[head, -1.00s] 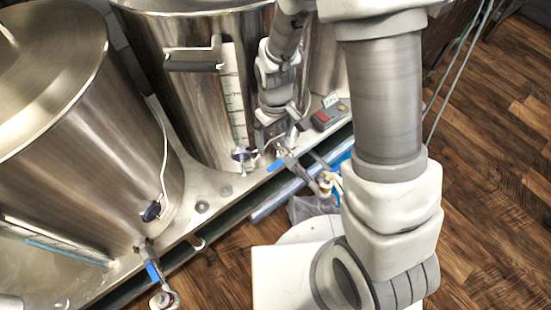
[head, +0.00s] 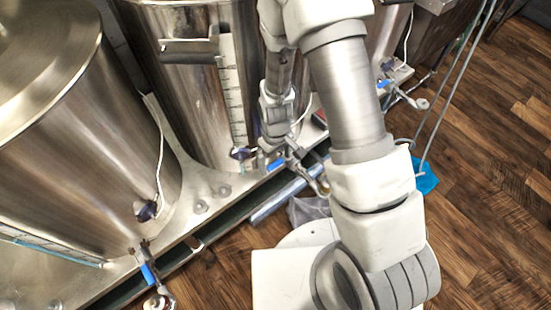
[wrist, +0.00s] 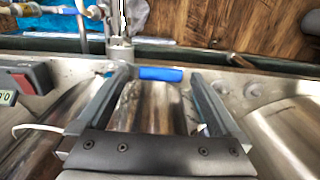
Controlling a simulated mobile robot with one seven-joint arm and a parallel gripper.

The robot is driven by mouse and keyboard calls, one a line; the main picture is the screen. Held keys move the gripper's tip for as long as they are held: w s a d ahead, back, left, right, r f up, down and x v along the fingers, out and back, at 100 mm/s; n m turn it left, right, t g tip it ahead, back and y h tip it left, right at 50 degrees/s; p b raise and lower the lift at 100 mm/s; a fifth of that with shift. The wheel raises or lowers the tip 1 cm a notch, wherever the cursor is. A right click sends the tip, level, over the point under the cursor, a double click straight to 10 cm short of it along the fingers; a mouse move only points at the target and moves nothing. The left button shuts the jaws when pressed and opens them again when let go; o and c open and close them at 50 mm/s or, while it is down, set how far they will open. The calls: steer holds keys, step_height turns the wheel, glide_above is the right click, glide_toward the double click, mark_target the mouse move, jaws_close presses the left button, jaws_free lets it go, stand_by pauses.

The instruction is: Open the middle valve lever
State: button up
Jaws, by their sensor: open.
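The middle valve lever (head: 276,166) has a blue handle and sits on the valve at the foot of the middle steel kettle (head: 190,100). In the wrist view the blue lever (wrist: 160,73) lies crosswise between the fingertips. My gripper (head: 272,152) is just above the lever in the head view and partly hides the valve. In the wrist view my gripper (wrist: 161,80) is open, with one finger on each side of the handle. I cannot tell whether a finger touches it. The valve body (wrist: 121,50) is by the left fingertip.
The left kettle (head: 80,150) has its own blue lever (head: 148,274). Another blue-handled valve (head: 384,84) is at the right kettle. A grey controller with a red button (wrist: 22,80) is left in the wrist view. Wooden floor (head: 490,190) is open at the right.

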jaws_close()
stand_by(0.3)
